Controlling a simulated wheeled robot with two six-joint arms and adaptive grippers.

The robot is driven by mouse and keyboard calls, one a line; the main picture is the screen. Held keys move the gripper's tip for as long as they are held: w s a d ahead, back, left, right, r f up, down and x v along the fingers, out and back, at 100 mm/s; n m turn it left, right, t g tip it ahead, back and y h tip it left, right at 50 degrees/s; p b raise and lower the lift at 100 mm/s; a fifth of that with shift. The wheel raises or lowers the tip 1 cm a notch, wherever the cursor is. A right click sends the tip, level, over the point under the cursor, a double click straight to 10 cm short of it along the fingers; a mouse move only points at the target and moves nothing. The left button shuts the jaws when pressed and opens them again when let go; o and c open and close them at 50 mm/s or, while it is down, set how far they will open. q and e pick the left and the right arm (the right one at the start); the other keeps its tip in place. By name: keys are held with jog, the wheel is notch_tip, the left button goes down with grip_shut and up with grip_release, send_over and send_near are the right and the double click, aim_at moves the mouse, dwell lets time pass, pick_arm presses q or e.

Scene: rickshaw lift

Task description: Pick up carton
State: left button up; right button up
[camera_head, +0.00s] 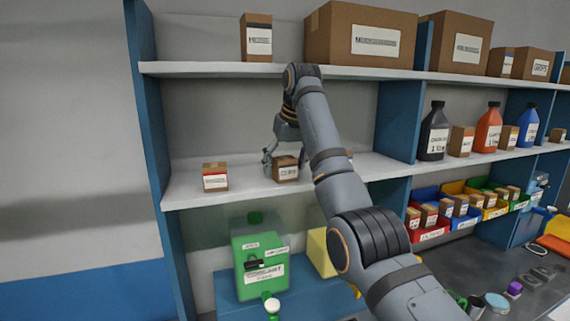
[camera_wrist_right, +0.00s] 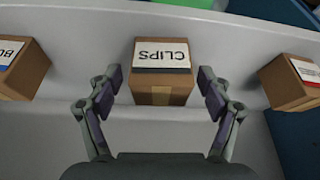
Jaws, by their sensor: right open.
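A small brown carton labelled CLIPS (camera_head: 287,174) stands on the middle shelf of the rack. In the right wrist view the same carton (camera_wrist_right: 160,97) lies between the two fingers, its white label upside down. My right gripper (camera_head: 284,158) is open at this carton, with a finger on either side. In the wrist view the right gripper's fingertips (camera_wrist_right: 160,80) show gaps to the carton's sides. My arm comes from the lower right and hides part of the shelf. My left gripper is in neither view.
A similar carton with a red-striped label (camera_head: 215,178) stands to the left on the same shelf (camera_head: 240,192). The wrist view shows cartons on both sides, the left one (camera_wrist_right: 22,72) partly cut off.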

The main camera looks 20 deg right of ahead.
jog(key=shift+w+f, duration=0.1)
jog(key=shift+w, duration=0.05)
jog(key=shift+s, duration=0.2)
jog(key=c, duration=1.3)
